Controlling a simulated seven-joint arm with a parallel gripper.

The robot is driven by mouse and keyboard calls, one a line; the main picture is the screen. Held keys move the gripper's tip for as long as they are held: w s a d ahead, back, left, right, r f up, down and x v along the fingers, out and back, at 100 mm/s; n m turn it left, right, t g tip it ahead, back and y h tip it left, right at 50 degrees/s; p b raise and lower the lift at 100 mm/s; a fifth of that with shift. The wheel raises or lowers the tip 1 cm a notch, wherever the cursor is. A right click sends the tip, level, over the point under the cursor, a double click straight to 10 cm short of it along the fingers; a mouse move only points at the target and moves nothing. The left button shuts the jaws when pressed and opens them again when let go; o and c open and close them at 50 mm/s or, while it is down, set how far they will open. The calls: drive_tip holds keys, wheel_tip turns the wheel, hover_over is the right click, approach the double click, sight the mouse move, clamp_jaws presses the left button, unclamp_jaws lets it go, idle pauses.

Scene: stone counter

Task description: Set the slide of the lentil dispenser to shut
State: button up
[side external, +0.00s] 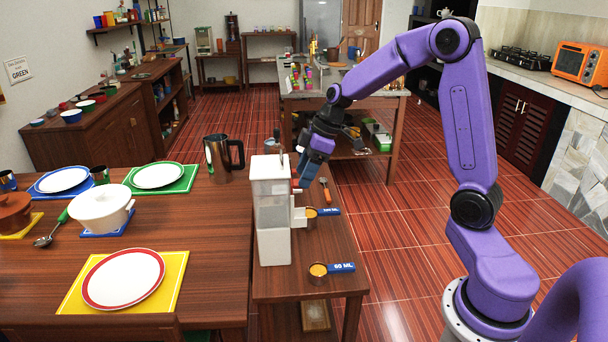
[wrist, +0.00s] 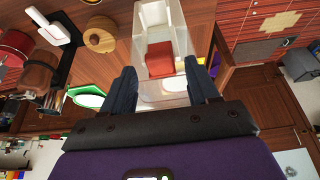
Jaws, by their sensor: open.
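The lentil dispenser (side external: 273,215) is a tall white box with a clear upper part. It stands upright on the small wooden side table, and a white part (side external: 299,217) sticks out low on its right side. I cannot tell which part is the slide or how it is set. My gripper (side external: 299,185) is at the upper right of the dispenser, fingers pointing down. In the wrist view the open fingers (wrist: 162,85) show left and right of the clear dispenser body (wrist: 178,18), with reddish-orange contents (wrist: 160,60) inside. I see nothing held; contact cannot be told.
A measuring cup (side external: 311,213) with a blue handle sits by the dispenser's right side. Another blue-handled cup (side external: 319,270) lies nearer the front. An orange-handled utensil (side external: 325,190) lies behind. A metal jug (side external: 220,157) and set plates (side external: 124,279) are on the left table.

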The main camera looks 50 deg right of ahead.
drive_tip(key=shift+w+a+f, duration=0.15)
drive_tip(key=shift+f, duration=0.4)
clamp_jaws()
drive_tip(key=shift+f, duration=1.75)
unclamp_jaws()
drive_tip(key=shift+r, duration=0.15)
drive_tip(key=v, duration=1.7)
